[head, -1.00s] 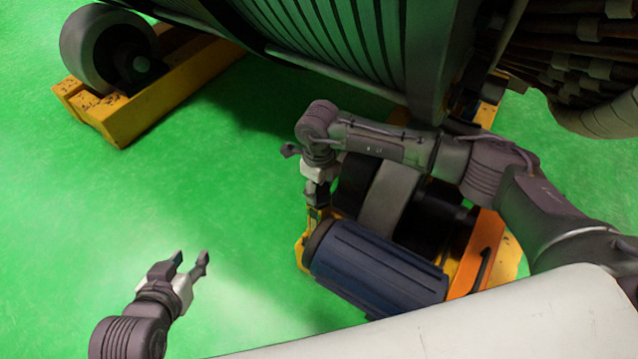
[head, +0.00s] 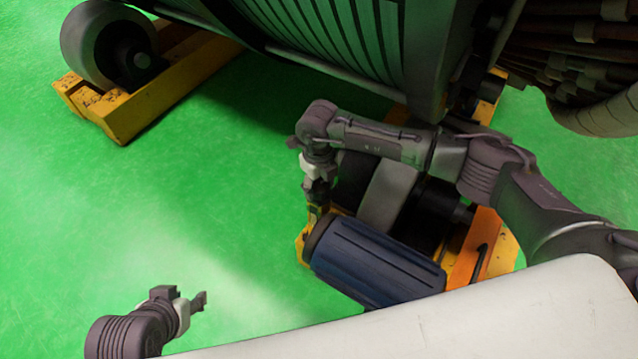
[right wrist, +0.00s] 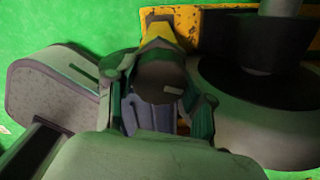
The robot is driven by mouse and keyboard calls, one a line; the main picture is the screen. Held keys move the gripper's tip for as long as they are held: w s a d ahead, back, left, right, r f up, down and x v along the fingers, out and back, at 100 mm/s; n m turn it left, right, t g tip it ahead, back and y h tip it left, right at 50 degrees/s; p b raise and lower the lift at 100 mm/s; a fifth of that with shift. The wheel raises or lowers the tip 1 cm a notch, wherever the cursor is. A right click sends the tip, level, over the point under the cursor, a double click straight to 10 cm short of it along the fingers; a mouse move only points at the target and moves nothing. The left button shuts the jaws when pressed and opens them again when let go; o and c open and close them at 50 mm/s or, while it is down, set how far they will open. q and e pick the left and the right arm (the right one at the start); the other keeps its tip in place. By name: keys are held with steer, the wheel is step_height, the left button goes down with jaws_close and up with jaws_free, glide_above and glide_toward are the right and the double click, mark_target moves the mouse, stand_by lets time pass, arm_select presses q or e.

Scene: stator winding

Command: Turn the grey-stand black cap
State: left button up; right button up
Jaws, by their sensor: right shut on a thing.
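In the right wrist view a dark round cap (right wrist: 158,84) with a small pale mark sits between the fingers of my right gripper (right wrist: 160,104). The gripper is shut on it, with one finger on each side. In the head view my right gripper (head: 316,207) points down beside the dark end of a blue ribbed motor (head: 372,265); the cap is hidden there. I cannot make out a grey stand clearly. My left gripper (head: 186,303) is at the lower left, fingers apart and empty, over the green floor.
The motor sits on a yellow frame (head: 303,248) with dark and grey rollers (head: 392,195) behind it. A large ribbed drum (head: 330,50) fills the top. A yellow base with a grey wheel (head: 95,45) stands at the upper left. The green floor at left is clear.

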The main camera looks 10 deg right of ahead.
mark_target(319, 185)
steer(key=o, duration=1.2)
steer(key=shift+c, duration=0.2)
steer(key=shift+r, duration=0.1)
step_height(319, 185, up, 12)
